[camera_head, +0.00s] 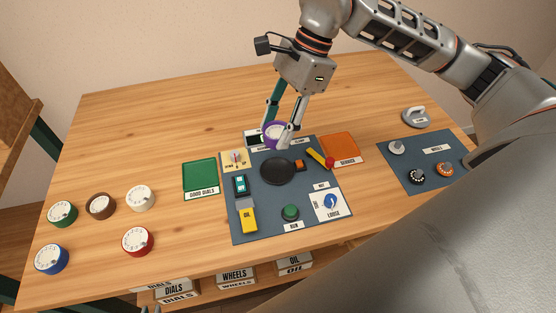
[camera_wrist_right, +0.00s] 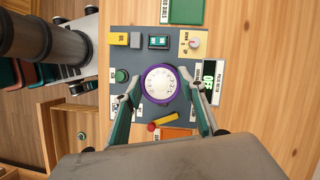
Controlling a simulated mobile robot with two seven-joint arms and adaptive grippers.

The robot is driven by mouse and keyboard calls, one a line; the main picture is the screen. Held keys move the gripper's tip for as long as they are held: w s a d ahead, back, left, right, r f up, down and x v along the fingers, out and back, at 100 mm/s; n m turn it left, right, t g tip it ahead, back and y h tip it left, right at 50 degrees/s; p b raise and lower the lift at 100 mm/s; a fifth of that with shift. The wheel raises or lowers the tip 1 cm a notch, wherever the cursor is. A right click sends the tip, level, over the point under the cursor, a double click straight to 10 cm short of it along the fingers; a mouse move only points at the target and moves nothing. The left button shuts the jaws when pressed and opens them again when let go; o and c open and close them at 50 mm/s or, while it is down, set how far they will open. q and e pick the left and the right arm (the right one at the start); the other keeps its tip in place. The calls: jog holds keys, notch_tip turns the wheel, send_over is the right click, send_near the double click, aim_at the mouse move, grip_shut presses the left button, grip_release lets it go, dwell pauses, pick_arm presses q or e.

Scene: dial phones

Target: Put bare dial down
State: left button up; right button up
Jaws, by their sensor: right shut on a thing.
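The dial with a purple rim and white face (camera_head: 275,134) is held up by my right gripper (camera_head: 279,132), near the back edge of the blue-grey work mat (camera_head: 262,220). In the right wrist view the same dial (camera_wrist_right: 160,84) sits between the two fingers of my right gripper (camera_wrist_right: 160,92), face toward the camera. A black round pad (camera_head: 277,171) lies empty in the middle of the mat; in the wrist view the dial covers it.
The green good-dials tray (camera_head: 200,175) and the orange tray (camera_head: 340,148) look empty. Several dials, including a red one (camera_head: 138,241), stand at the left. A wheels mat (camera_head: 428,152) with small wheels lies right. A red-yellow lever (camera_head: 320,158) stands near the pad.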

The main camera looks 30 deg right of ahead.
send_near(275, 173)
jog(key=x, duration=0.5)
jog(key=shift+w+a+f+b, duration=0.15)
jog(key=shift+a+b, duration=0.15)
jog(key=shift+a, duration=0.2)
jog(key=shift+s+f+b, duration=0.25)
jog(key=shift+f+b, duration=0.1)
jog(key=shift+f, duration=0.35)
jog(key=o, duration=1.2)
jog(key=shift+w+f, duration=0.15)
jog(key=v, duration=0.6)
jog(key=p+v, duration=0.1)
jog(key=v, duration=0.6)
jog(key=shift+a+r, duration=0.1)
jog(key=shift+r, duration=0.3)
